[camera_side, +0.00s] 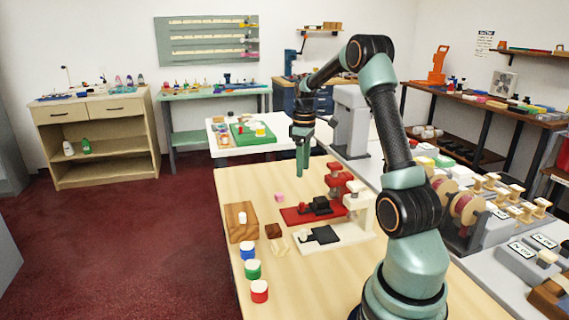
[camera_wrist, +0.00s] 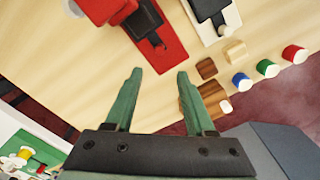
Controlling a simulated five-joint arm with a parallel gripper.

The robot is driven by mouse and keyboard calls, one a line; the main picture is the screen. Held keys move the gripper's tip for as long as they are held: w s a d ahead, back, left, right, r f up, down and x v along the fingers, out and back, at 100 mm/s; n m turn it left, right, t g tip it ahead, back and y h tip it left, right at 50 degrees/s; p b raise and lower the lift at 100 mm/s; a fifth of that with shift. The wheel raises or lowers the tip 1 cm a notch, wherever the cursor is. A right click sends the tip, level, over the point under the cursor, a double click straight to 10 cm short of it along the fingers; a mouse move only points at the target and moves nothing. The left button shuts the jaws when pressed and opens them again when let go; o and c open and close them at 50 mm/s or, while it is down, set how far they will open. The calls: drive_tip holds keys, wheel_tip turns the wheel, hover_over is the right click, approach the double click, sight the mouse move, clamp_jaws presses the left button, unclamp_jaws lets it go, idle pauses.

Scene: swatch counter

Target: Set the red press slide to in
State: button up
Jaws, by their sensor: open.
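The red press (camera_side: 335,187) stands on a flat red base (camera_side: 290,217) in the middle of the table. Its black slide (camera_side: 314,208) lies on that base in front of the red upright. In the wrist view the red press (camera_wrist: 102,10) is at the top, with the black slide (camera_wrist: 142,20) beside it on the red base (camera_wrist: 172,48). My gripper (camera_side: 302,168) is open and empty, pointing down above the table, beyond and to the left of the press in the side view. In the wrist view its fingers (camera_wrist: 160,74) are spread, apart from the slide.
A white press (camera_side: 360,204) with a black plate stands beside the red one.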

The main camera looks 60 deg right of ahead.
sight(302, 203)
wheel_tip(302, 203, down, 12)
drive_tip(key=n, duration=0.6)
drive_tip(key=shift+f, duration=0.15)
idle(0.3)
clamp_jaws()
idle(1.3)
